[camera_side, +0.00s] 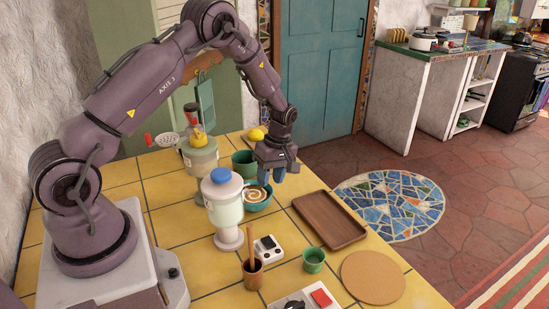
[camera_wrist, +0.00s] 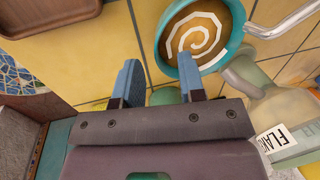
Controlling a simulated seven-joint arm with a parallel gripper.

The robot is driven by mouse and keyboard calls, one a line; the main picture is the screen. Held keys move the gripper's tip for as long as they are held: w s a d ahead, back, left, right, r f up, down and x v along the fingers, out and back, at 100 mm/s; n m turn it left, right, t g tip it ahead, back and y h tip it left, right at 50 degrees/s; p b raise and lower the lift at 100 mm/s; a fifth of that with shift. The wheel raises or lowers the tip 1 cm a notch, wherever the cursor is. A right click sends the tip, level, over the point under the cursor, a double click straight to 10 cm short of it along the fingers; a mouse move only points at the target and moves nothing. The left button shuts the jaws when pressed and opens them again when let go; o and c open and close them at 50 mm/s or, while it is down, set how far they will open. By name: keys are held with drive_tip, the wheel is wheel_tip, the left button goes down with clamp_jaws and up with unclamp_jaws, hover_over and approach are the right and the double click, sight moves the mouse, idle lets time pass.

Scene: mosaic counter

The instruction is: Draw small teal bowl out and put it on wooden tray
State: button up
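The small teal bowl (camera_side: 259,207) stands on the yellow tiled counter, holding something brown with a cream spiral. In the side view, the blue-lidded jar in front hides part of its left side. In the wrist view the bowl (camera_wrist: 187,70) is at the top, beyond the fingertips. My gripper (camera_side: 279,174) hangs above and a little behind the bowl, apart from it. Its two blue fingers (camera_wrist: 159,80) are spread with nothing held between them. The wooden tray (camera_side: 330,220) lies empty to the right of the bowl; its corner shows in the wrist view (camera_wrist: 45,18).
A blue-lidded jar (camera_side: 221,199) stands close left of the bowl. A green pot (camera_side: 244,164), a lemon (camera_side: 256,134) and another jar (camera_side: 199,155) are behind. A small device (camera_side: 267,249), a green cup (camera_side: 313,260) and a cork mat (camera_side: 372,278) are in front.

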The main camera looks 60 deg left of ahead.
sight(269, 186)
drive_tip(key=shift+x, duration=1.9)
drive_tip(key=shift+c, duration=0.2)
clamp_jaws()
